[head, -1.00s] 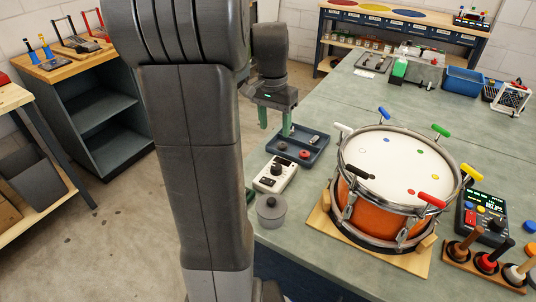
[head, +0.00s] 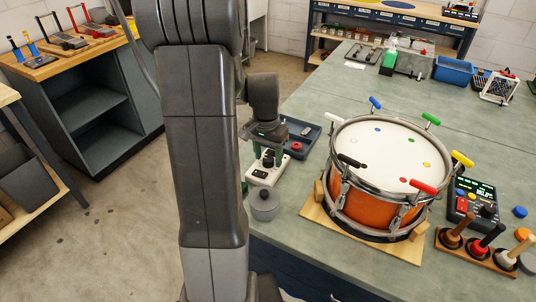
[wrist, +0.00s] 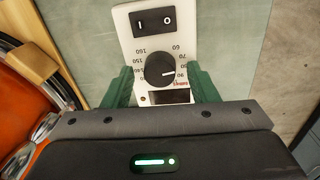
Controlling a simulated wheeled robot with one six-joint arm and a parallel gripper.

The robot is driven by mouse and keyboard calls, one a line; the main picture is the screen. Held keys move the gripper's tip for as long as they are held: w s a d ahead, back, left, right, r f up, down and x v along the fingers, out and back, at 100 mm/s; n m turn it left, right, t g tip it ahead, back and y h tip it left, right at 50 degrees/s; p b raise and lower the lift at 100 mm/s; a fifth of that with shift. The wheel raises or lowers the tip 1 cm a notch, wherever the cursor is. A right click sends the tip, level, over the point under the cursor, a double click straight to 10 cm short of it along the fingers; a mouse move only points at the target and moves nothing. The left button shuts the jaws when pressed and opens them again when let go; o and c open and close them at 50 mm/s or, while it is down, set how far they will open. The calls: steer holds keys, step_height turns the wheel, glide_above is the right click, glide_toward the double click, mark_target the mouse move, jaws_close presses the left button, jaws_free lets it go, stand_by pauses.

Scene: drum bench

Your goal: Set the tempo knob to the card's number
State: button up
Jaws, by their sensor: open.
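The white tempo box (head: 262,178) stands on the bench left of the drum; it also shows in the wrist view (wrist: 126,24). Its round black knob (wrist: 159,70) has a white pointer line aimed right in the picture, near the 80 and 90 marks. My gripper (wrist: 160,86) is open, with one green finger on each side of the knob and a gap on both sides. In the head view my gripper (head: 268,152) is low over the box and partly hides it. I cannot make out a number card.
The orange drum (head: 375,180) with coloured tuning keys stands close on the right. A grey lidded pot (head: 264,205) sits just in front of the box, and a dark tray (head: 303,140) lies behind it. A drum module (head: 472,198) and a mallet rack (head: 478,256) are farther right.

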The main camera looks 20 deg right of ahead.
mark_target(266, 157)
steer(key=c, duration=1)
steer(key=shift+o, duration=0.2)
steer(key=shift+n, duration=1)
steer(key=o, duration=1)
steer(key=shift+c, duration=0.2)
steer(key=shift+r, duration=0.15)
step_height(266, 157, up, 14)
steer(key=shift+w+a+f+p, duration=0.2)
steer(key=shift+w+a+p, duration=0.1)
steer(key=shift+p, duration=0.15)
